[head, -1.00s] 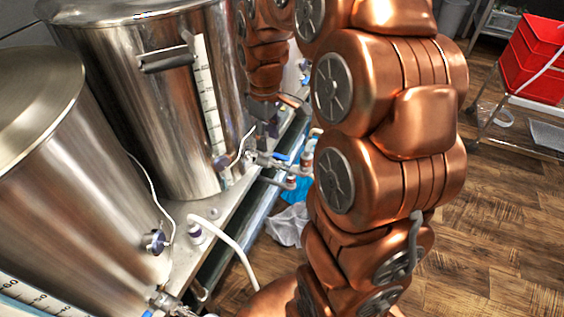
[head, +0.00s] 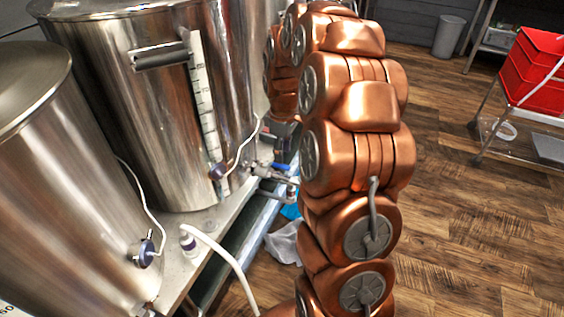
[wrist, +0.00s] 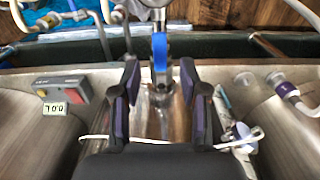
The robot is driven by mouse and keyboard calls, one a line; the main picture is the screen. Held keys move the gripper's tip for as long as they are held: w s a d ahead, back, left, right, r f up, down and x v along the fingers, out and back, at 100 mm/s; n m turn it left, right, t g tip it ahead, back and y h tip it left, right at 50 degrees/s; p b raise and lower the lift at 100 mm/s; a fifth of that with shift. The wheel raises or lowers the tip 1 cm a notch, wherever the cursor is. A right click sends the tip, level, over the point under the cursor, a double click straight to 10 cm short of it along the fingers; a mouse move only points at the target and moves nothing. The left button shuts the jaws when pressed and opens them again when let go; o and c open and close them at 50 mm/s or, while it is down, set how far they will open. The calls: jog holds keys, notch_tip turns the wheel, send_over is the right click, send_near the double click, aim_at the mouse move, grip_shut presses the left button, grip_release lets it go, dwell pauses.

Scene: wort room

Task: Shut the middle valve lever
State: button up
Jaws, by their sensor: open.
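The valve lever has a blue grip. In the wrist view the blue lever (wrist: 160,52) runs up and down the picture, in line with the silver valve below it, in the gap between my fingertips. My gripper (wrist: 158,75) is open, one dark finger with purple pads on each side, and I see no clear contact with the lever. In the head view the blue lever (head: 281,166) shows small beside the large kettle's outlet. There my arm hides most of the gripper, and only a dark part of it shows above the lever.
The large steel kettle (head: 165,110) and a nearer kettle (head: 65,190) stand on a bench. A white hose (head: 222,245) loops off its edge. In the wrist view a controller box (wrist: 60,87) sits left of my fingers. Red crates (head: 535,70) stand on a cart at right.

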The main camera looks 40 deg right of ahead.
aim_at(282, 166)
notch_tip(282, 166, down, 4)
jog(key=shift+f, duration=0.2)
grip_shut()
dwell(0.4)
